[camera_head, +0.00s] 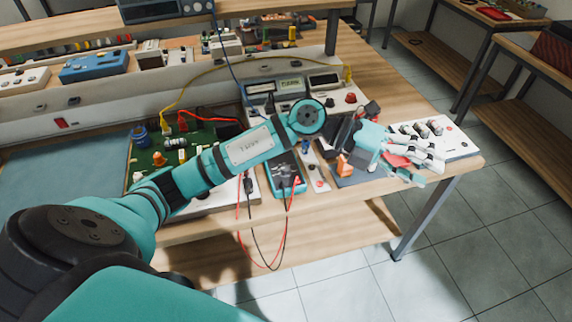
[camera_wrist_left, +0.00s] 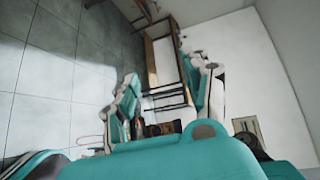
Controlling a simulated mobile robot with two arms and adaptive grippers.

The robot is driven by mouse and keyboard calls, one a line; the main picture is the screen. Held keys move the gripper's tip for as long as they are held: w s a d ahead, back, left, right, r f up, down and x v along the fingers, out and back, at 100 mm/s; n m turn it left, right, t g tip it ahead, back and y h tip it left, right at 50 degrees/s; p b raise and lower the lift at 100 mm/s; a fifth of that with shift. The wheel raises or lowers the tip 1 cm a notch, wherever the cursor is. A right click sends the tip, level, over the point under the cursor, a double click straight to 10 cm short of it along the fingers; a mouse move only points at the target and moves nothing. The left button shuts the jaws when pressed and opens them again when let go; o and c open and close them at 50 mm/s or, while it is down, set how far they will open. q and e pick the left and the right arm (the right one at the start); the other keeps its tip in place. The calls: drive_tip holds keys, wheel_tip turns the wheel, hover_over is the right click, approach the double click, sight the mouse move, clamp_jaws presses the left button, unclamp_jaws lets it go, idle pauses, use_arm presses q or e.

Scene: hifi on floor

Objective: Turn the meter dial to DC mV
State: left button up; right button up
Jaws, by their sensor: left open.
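The meter (camera_head: 286,174) is a small teal handheld unit on the bench near its front edge, with red and black leads at its lower end. My left forearm crosses over its upper part, so its dial and display are hidden. My left gripper (camera_head: 424,164) is open and empty, to the right of the meter and apart from it, over the white panel at the bench's right end. The meter cannot be made out in the left wrist view. My right gripper is in neither view.
A green circuit board (camera_head: 150,160) lies left of my forearm. Bench instruments (camera_head: 275,88) stand behind it. A white panel with black knobs (camera_head: 455,140) lies by the right edge. Leads hang over the front edge. Tiled floor (camera_head: 470,230) is clear at right.

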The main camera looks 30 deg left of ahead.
use_arm(q)
drive_tip(key=w+a+f+m+g+y, duration=0.1)
drive_tip(key=a+f+y, duration=0.2)
drive_tip(key=a+y, duration=0.15)
drive_tip(key=w+a+f+g+y, duration=0.1)
drive_tip(key=a+f+y, duration=0.2)
drive_tip(key=a, duration=0.3)
drive_tip(key=r+n+y, duration=0.2)
drive_tip(key=n+y, duration=0.1)
drive_tip(key=y, duration=0.6)
hover_over(285, 167)
drive_tip(key=shift+g+h, duration=0.25)
drive_tip(key=shift+g, duration=0.15)
wheel_tip(285, 167, down, 17)
drive_tip(key=p, duration=0.3)
drive_tip(key=shift+d, duration=0.1)
clamp_jaws()
